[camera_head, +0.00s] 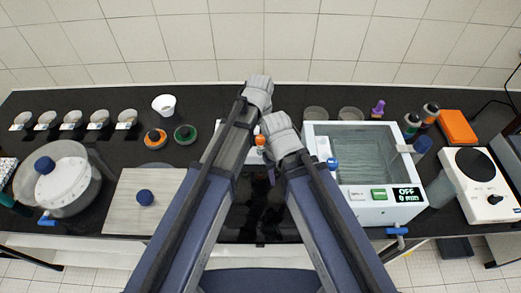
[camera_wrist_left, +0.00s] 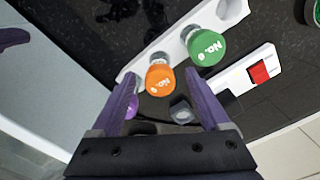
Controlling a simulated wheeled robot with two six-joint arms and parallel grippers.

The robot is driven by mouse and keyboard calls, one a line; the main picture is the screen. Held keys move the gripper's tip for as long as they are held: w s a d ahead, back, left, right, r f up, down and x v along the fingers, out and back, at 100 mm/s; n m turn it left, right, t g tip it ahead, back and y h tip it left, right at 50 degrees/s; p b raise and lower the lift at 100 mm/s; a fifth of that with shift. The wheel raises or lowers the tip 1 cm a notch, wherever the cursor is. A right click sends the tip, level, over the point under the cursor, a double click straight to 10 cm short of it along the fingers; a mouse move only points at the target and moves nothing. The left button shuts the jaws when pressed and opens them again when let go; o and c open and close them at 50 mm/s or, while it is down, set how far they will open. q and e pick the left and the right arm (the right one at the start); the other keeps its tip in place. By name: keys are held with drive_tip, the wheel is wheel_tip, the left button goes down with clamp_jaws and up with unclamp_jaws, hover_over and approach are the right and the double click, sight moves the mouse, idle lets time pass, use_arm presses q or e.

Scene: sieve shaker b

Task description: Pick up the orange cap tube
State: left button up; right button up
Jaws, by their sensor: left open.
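My left gripper (camera_wrist_left: 162,75) is open, with one purple finger on each side of the orange cap in the picture. The gap between fingers and cap cannot be judged, and nothing is gripped. A green cap tube (camera_wrist_left: 206,47) stands beside it in the rack. A purple cap (camera_wrist_left: 131,107) is partly hidden by the left finger. My right gripper's jaws are hidden.
A sieve bath unit (camera_head: 370,205) stands right of my arms. A cutting-board-like plate (camera_head: 115,212) and a round lidded vessel (camera_head: 62,178) are on the left. A white cup (camera_head: 165,105) and several small bowls stand at the back. A white device with a red switch (camera_wrist_left: 258,72) lies right of the rack.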

sight(260, 149)
use_arm(q)
wheel_tip(260, 149, down, 4)
drive_tip(key=b, duration=0.3)
drive_tip(key=shift+r, duration=0.1)
use_arm(e)
wheel_tip(260, 149, down, 4)
drive_tip(key=shift+r, duration=0.1)
use_arm(q)
drive_tip(key=shift+r, duration=0.1)
use_arm(e)
drive_tip(key=shift+r, duration=0.1)
use_arm(q)
drive_tip(key=shift+c, duration=0.3)
clamp_jaws()
